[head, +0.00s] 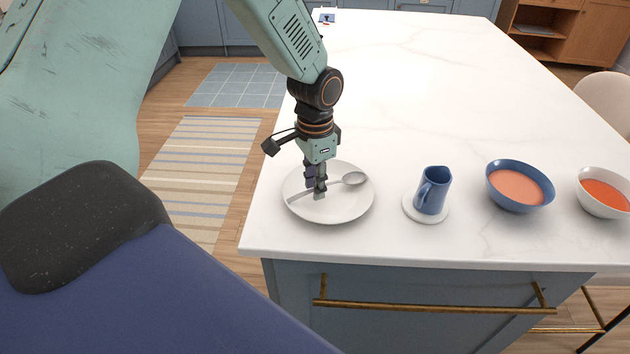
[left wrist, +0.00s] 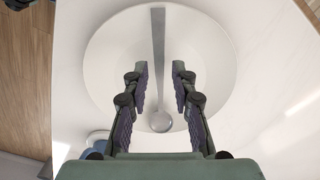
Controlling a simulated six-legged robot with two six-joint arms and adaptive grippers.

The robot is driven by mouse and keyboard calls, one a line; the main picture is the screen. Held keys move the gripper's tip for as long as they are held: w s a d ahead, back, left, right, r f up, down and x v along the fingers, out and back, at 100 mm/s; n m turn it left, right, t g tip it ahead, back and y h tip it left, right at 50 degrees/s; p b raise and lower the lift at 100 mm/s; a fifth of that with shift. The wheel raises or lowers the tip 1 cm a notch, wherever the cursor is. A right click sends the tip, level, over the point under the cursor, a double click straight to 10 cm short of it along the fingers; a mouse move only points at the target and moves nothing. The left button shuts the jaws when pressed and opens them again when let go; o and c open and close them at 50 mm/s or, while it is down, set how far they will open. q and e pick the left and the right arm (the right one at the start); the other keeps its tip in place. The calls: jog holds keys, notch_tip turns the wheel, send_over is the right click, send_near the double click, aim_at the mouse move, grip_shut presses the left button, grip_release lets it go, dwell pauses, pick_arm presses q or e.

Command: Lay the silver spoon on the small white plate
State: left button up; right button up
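The silver spoon (head: 354,178) lies on the small white plate (head: 345,212), its bowl toward the right and its handle running left past my fingers. My left gripper (head: 317,190) points down just over the plate. In the left wrist view the gripper (left wrist: 160,85) is open, with one finger on each side of the spoon (left wrist: 158,45) and a gap on both sides. The plate (left wrist: 108,60) shows beneath it there. The handle is partly hidden by the fingers in the head view. My right gripper is not in view.
Right of the plate, a blue mug (head: 433,190) stands on a round white coaster (head: 410,210). Further right are a blue bowl (head: 519,202) and a white bowl (head: 598,207) of orange-red contents. The white countertop (head: 440,95) behind is mostly clear; its front edge is close to the plate.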

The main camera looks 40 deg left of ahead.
pick_arm(q)
jog(key=shift+o, duration=0.4)
jog(key=shift+s, duration=0.1)
jog(key=shift+r, duration=0.2)
notch_tip(320, 180, up, 12)
jog(key=shift+f, duration=0.15)
dwell(0.5)
